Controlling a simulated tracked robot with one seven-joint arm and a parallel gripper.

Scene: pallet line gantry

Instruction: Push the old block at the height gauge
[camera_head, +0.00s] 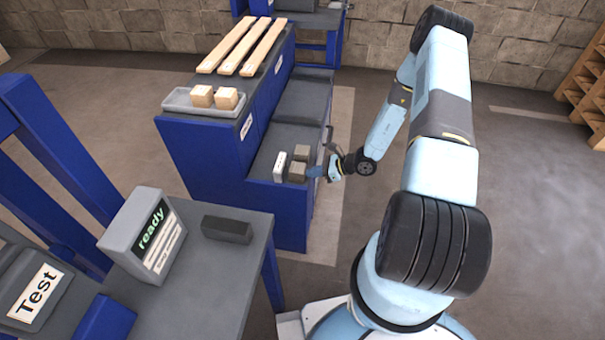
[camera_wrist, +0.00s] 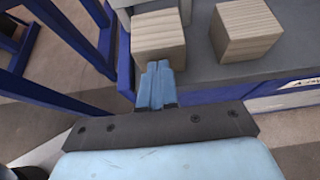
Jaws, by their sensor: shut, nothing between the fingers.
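Two weathered grey-brown wooden blocks sit on the lower dark shelf. The nearer block (camera_head: 297,172) stands beside a white upright piece (camera_head: 280,166), which looks like the height gauge; the other block (camera_head: 301,152) is just behind. In the wrist view the first block (camera_wrist: 158,35) is straight ahead of my fingers, with a pale grey body (camera_wrist: 150,6) beyond it. The second block (camera_wrist: 246,30) is to the right, apart from it. My gripper (camera_wrist: 156,68) is shut and empty, its tips at the first block's near lower face; I cannot tell whether they touch.
A grey tray (camera_head: 180,103) with two fresher blocks (camera_head: 214,97) and several planks (camera_head: 240,47) occupy the higher top. A grey box reading "ready" (camera_head: 150,236) and a dark block (camera_head: 227,229) stand on the near table (camera_head: 205,290). Floor right of the shelf is clear.

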